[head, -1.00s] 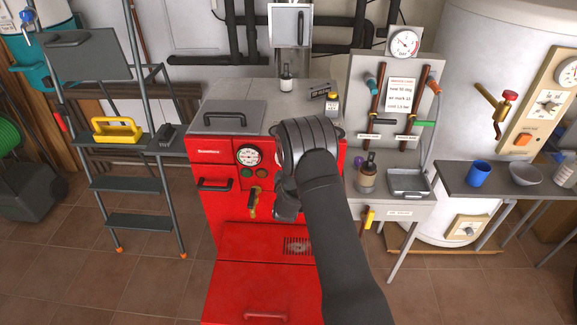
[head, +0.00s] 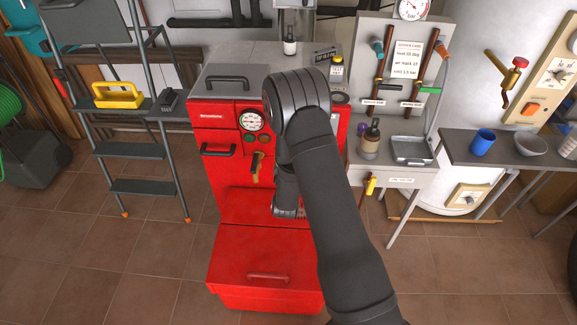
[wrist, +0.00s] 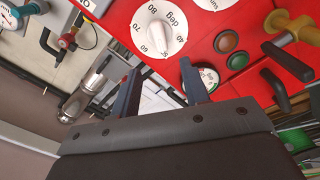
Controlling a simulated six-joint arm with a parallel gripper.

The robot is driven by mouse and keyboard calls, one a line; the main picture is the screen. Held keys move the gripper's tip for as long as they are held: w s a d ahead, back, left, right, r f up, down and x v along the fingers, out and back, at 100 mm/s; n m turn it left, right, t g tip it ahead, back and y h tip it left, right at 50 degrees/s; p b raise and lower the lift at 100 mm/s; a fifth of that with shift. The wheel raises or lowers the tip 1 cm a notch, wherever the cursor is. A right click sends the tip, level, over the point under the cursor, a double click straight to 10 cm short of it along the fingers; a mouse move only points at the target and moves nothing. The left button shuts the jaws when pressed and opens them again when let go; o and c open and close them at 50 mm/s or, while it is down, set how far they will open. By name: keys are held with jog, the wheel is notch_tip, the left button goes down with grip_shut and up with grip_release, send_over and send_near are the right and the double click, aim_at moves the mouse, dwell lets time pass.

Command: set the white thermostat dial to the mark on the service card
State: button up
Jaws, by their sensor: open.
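The white thermostat dial (wrist: 160,32) shows in the wrist view on the red boiler front, with numbers such as 60, 70 and 80 around it; its exact setting is unclear. In the head view my arm hides it. My gripper (wrist: 161,85) is open and empty, its fingers apart and pictured below the dial, not around it. In the head view my gripper (head: 288,208) hangs low in front of the boiler. The service card (head: 406,60) is on the grey panel at right; its small text seems to include "heat 55 deg".
The boiler's red lower section (head: 262,242) juts forward beneath. A side table (head: 500,146) stands at right, a ladder (head: 140,187) at left.

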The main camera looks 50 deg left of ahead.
jog(key=v, duration=0.6)
dwell(0.5)
jog(key=x, duration=1.7)
jog(key=shift+w, duration=0.15)
jog(key=shift+a, duration=0.1)
jog(key=shift+m, duration=4.3)
jog(key=shift+o, duration=0.5)
